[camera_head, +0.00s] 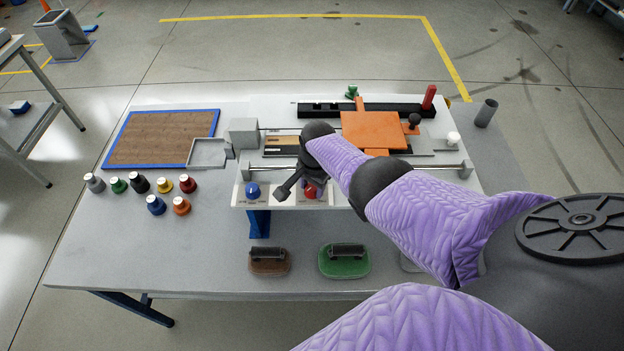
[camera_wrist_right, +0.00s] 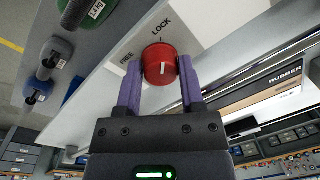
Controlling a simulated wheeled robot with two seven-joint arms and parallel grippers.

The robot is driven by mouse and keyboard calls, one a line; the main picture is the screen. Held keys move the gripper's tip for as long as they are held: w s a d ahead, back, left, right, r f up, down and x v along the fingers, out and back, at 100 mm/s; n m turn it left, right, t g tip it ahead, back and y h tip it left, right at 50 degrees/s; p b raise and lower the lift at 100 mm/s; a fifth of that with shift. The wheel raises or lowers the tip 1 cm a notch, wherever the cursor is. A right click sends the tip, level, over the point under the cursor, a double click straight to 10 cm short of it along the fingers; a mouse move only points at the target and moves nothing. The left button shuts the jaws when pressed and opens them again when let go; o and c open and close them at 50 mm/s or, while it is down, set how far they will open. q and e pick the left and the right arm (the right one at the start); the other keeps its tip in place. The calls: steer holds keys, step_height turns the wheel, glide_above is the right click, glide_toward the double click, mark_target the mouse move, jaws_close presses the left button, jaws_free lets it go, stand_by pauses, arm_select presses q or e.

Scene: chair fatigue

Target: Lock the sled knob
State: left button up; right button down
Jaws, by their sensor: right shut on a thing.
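The red knob (camera_wrist_right: 160,66) sits on a white panel. In the wrist view, my right gripper (camera_wrist_right: 158,84) is shut on it, one purple finger on each side. A white mark shows on the knob's face, upright in that view. The word LOCK is printed above the knob and FREE to its left; I cannot tell exactly which the mark points at. In the head view the red knob (camera_head: 310,192) is partly hidden by my right gripper (camera_head: 314,186). The orange sled (camera_head: 372,128) sits on the rig behind. My left gripper is not in view.
A blue knob (camera_head: 253,191) is on the panel to the left. Several coloured weights (camera_head: 156,205) stand on the table's left, near a blue-edged brown board (camera_head: 161,138). Brown (camera_head: 268,267) and green (camera_head: 343,265) handled blocks lie at the front. The table's front left is clear.

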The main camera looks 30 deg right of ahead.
mark_target(315, 189)
steer(key=shift+c, duration=1)
jaws_free()
step_height(315, 189, up, 10)
steer(key=p, duration=0.7)
steer(key=shift+s+d, duration=0.2)
steer(key=shift+s, duration=0.1)
